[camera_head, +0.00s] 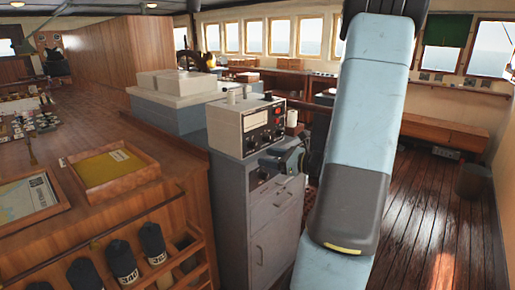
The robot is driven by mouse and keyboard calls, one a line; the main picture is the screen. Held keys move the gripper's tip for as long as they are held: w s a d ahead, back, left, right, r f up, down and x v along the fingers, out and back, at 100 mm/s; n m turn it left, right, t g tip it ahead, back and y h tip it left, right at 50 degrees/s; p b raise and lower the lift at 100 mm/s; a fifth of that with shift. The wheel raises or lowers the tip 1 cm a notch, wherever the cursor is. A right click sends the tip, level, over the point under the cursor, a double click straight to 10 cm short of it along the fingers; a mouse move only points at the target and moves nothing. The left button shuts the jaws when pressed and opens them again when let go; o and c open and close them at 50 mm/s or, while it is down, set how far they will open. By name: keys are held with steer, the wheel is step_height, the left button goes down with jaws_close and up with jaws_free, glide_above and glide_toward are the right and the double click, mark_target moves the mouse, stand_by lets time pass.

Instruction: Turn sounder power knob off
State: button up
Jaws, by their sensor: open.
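The sounder (247,125) is a cream box with a dark meter window and several knobs on its front. It stands on a grey cabinet (230,185) in the middle of the view. Which of its small knobs is the power knob, and how it is set, is too small to tell. My gripper (272,162) is dark and sits just below and in front of the sounder's lower right front, near the cabinet's upper part. It is open, and I see nothing held in it. It hides part of the cabinet front.
My light blue arm covers the view right of the sounder. A wooden chart table with a yellow folder tray (112,168) stands at left, with dark rolled items (117,257) in its front rack. Bare plank floor (435,215) lies at right, with a bin (473,182).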

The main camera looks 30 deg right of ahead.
mark_target(256, 147)
steer(key=d+f+m+t+h, duration=0.2)
steer(key=d+m+t+h, duration=0.15)
steer(key=d, duration=0.35)
steer(key=shift+m+g+y, duration=0.25)
steer(key=shift+g+y, duration=0.1)
steer(key=shift+g, duration=0.1)
steer(key=x, duration=1.4)
steer(key=shift+s+a, duration=0.15)
steer(key=shift+a, duration=0.1)
